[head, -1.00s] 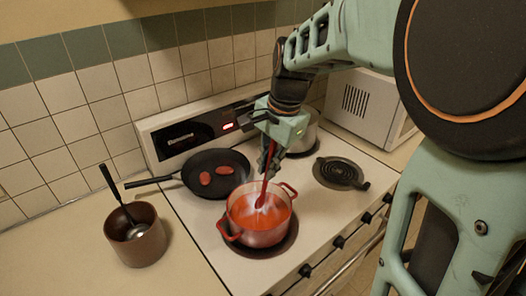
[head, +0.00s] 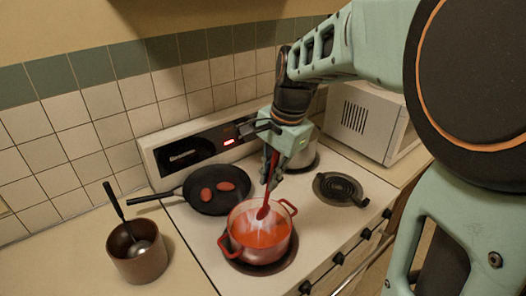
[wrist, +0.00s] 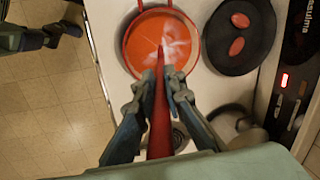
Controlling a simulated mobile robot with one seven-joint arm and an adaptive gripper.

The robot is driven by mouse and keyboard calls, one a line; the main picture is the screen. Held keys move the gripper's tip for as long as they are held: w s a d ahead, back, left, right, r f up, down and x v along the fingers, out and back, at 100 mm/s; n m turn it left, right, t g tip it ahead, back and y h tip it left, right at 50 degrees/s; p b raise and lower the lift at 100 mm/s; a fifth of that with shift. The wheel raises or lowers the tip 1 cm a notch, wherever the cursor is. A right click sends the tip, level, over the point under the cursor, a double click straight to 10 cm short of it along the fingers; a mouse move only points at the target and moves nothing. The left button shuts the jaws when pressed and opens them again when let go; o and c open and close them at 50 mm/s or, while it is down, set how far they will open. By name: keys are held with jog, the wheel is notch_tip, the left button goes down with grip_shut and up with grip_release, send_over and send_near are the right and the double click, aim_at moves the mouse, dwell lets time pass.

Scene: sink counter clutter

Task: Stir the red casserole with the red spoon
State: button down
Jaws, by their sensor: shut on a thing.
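The red casserole (head: 246,246) stands on the front left burner, filled with orange-red liquid with whitish streaks. It also shows at the top of the wrist view (wrist: 128,52). My gripper (head: 270,178) is above the casserole, toward its back right side. It is shut on the red spoon (head: 264,208); in the wrist view the spoon (wrist: 159,110) runs between the two fingers. The spoon points down into the casserole, with its lower end at the liquid. Whether its tip is below the surface is hard to tell.
A black pan (head: 206,203) with two red oval pieces sits behind the casserole. A silver pot (head: 304,152) stands at the back right burner, partly hidden by my gripper. A brown pot (head: 138,258) with a ladle stands left on the counter.

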jog(key=shift+r, duration=2.5)
jog(key=shift+s, duration=0.1)
